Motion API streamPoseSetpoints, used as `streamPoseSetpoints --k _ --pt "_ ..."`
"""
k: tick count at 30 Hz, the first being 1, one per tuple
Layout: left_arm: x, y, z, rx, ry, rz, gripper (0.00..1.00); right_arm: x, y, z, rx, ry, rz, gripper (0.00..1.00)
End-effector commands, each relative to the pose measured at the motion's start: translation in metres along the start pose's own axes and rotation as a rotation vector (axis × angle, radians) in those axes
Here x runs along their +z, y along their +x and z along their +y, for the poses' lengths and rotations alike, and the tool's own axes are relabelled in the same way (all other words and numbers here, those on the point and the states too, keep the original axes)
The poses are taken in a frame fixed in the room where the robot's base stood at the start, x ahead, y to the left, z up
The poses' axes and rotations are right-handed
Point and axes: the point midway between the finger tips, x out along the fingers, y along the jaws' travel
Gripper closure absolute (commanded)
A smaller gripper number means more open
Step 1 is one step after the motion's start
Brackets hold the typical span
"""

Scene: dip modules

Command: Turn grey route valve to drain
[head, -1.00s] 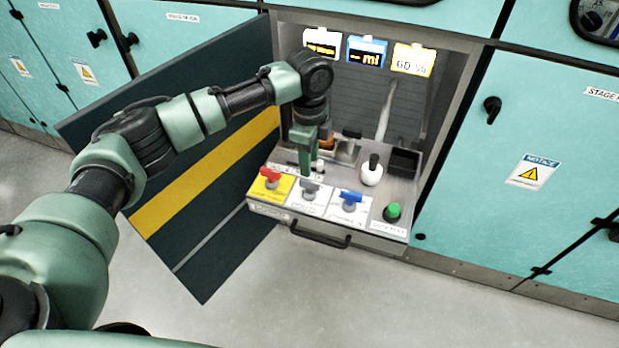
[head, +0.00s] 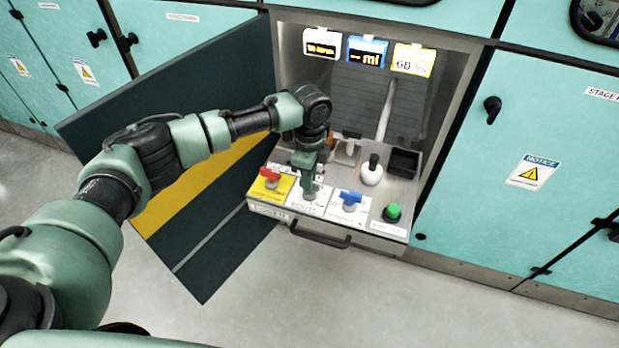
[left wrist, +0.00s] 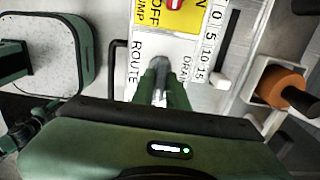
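The grey route valve (left wrist: 159,66) stands on a white label plate marked ROUTE and DRAIN in the left wrist view. In the head view it is mostly hidden behind my left gripper (head: 309,190), which points down over it. In the left wrist view the two green fingertips of my left gripper (left wrist: 163,88) reach to the valve, with its grey part between them. I cannot tell whether they press on it. The handle's exact angle is hard to make out. My right gripper is not in view.
A red valve (head: 271,175) on a yellow plate is close on the left, a blue valve (head: 350,198) on the right. A green button (head: 392,211), a white knob with a black handle (head: 371,170) and a black bin (head: 403,162) are further right. An open dark door (head: 200,150) stands left.

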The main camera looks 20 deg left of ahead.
Motion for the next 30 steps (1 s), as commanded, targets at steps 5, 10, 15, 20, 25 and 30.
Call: streamPoseSetpoints --k 5,10,15,20,25,30 --pt "0.0 -0.001 0.0 0.001 -0.004 0.001 1.0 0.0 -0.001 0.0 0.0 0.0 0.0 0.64" --pt "-0.001 -0.002 0.001 0.003 -0.039 0.001 1.0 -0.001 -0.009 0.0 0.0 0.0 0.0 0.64" --pt "-0.001 -0.004 0.002 0.006 -0.126 0.002 1.0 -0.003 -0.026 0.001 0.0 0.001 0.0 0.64" --pt "-0.002 -0.006 0.002 0.007 -0.254 0.003 1.0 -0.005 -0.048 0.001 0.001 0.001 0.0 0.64" --pt "-0.002 -0.005 0.002 0.006 -0.415 0.002 1.0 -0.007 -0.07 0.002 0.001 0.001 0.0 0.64" --pt "-0.002 -0.005 0.002 0.006 -0.577 0.002 1.0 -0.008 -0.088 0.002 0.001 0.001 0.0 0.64"
